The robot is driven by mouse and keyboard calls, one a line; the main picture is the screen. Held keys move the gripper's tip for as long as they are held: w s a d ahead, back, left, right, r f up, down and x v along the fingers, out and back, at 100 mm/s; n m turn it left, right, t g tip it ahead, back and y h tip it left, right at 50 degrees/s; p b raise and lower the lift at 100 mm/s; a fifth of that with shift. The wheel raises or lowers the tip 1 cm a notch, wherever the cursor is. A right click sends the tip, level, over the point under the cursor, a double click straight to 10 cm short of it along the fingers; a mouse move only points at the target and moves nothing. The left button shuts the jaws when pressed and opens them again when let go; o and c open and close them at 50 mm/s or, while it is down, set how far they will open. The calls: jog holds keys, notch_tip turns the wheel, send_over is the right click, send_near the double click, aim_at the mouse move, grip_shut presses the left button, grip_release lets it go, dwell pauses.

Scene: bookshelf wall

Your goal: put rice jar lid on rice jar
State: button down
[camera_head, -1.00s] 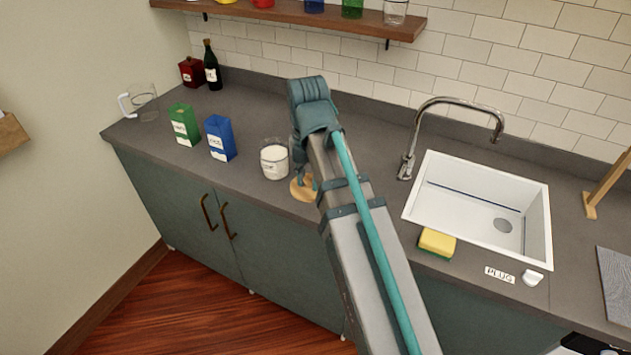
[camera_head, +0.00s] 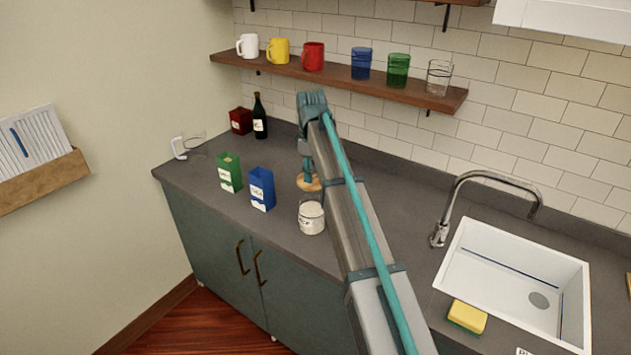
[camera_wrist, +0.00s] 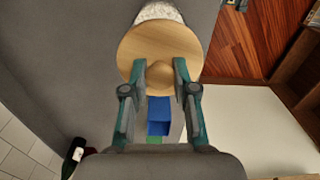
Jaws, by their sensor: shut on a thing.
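My gripper (camera_head: 308,172) is shut on the knob of the round wooden rice jar lid (camera_head: 304,187). In the wrist view the fingertips (camera_wrist: 159,70) close on the knob, and the pale wooden lid (camera_wrist: 145,45) lies flat across them. The glass rice jar (camera_head: 312,220), with white rice and a label, stands upright on the counter, nearer the camera than the lid. In the wrist view the jar's white contents (camera_wrist: 158,11) show past the lid's edge, partly covered by it. The lid appears held above the counter, beside the jar; its exact height is unclear.
A blue box (camera_head: 262,190) and a green box (camera_head: 229,173) stand left of the jar. The sink (camera_head: 515,285) and sponge (camera_head: 467,316) lie right.

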aim_at(312, 186)
jog(key=m, duration=0.2)
jog(key=shift+w+m, duration=0.1)
jog(key=shift+m, duration=0.2)
jog(key=shift+f+b, duration=1.65)
jog(key=shift+f, duration=1.75)
jog(key=c, duration=0.8)
grip_release()
jog(key=shift+r, duration=0.1)
notch_tip(312, 186, up, 12)
jog(key=shift+f, duration=0.1)
